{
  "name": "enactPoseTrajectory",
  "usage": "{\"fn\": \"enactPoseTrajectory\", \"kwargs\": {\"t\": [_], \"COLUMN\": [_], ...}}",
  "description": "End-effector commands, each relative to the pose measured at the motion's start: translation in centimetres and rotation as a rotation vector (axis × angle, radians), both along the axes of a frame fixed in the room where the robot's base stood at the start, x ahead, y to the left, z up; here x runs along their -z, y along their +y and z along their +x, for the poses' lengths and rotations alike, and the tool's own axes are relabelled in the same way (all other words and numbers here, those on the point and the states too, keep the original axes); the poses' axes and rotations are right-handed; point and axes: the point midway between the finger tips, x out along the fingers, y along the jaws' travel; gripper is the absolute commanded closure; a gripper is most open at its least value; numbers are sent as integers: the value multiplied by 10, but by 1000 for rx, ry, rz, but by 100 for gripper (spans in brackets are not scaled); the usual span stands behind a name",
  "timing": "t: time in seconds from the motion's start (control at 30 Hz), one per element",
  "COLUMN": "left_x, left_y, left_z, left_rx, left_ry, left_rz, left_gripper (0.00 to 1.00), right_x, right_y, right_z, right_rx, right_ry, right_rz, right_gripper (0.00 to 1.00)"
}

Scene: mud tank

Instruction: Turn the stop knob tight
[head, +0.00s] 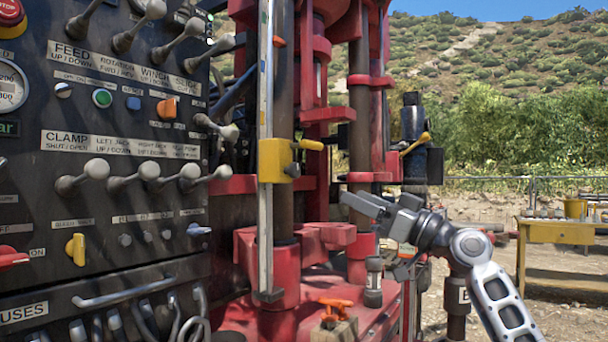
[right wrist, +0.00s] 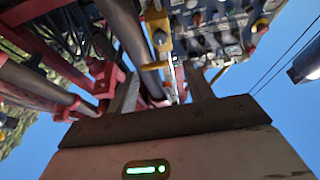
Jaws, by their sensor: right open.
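A yellow stop block (head: 274,161) is clamped around the thin vertical rod on the red rig in the head view. Its short yellow knob (head: 311,145) sticks out to the right. The stop block (right wrist: 154,20) and the yellow knob (right wrist: 156,66) also show in the right wrist view, beyond and between the fingers. My right gripper (head: 362,210) is open and empty, to the right of the knob and a little lower in the head view, apart from it. Its open fingers also show in the right wrist view (right wrist: 163,92). My left gripper is not in view.
A black control panel (head: 110,110) with levers fills the left. Red rig columns (head: 365,60) stand behind the stop. An orange-handled item (head: 335,303) and a dark cylinder (head: 373,282) sit low on the rig. A yellow table (head: 558,232) stands far right.

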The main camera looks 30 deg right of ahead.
Motion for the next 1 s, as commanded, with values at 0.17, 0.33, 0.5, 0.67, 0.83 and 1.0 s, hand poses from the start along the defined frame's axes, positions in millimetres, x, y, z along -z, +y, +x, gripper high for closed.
{"fn": "enactPoseTrajectory", "kwargs": {"t": [0.17,0.33,0.5,0.67,0.83,1.0], "left_x": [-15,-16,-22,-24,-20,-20], "left_y": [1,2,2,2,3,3], "left_z": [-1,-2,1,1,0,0], "left_rx": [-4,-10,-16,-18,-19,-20], "left_ry": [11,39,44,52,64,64], "left_rz": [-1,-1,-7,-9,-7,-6], "left_gripper": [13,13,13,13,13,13], "right_x": [-21,-34,-46,-52,-54,-53], "right_y": [14,27,39,46,50,50], "right_z": [32,65,93,112,120,121], "right_rx": [-1,-1,-1,1,1,2], "right_ry": [-1,1,1,1,2,2], "right_rz": [1,4,4,3,1,0], "right_gripper": [48,48,48,48,48,48]}}
